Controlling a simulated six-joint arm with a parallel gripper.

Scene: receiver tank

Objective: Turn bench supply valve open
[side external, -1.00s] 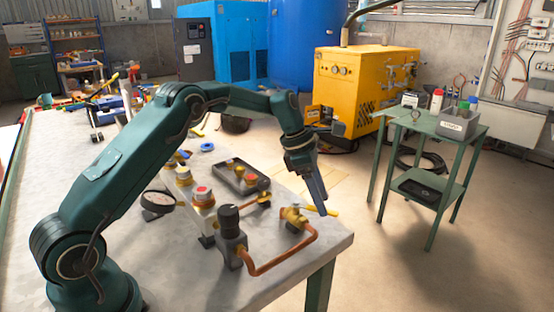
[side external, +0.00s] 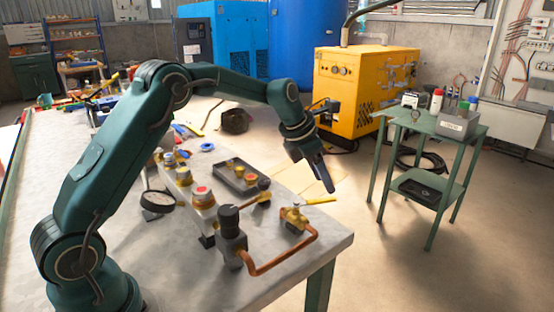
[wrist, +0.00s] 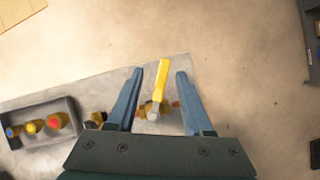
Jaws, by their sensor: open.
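The bench supply valve (side external: 293,217) is a brass body at the bench's front right corner, joined to a copper pipe (side external: 285,262). Its yellow lever (side external: 321,200) points right, out past the bench edge. In the wrist view the lever (wrist: 162,80) lies between the two fingers in the picture, running up from its pivot. My gripper (side external: 328,187) is open and empty, with its fingers pointing down above the lever. In the side view there is a gap between the fingertips and the lever. My gripper's fingers (wrist: 160,73) stand either side of the lever in the wrist view.
A dark-capped regulator (side external: 231,235) stands left of the valve. A grey tray (side external: 228,178) with coloured fittings lies behind it, beside a red-topped fitting (side external: 202,200) and a gauge (side external: 157,201). Open floor lies right of the bench, then a green trolley (side external: 455,190).

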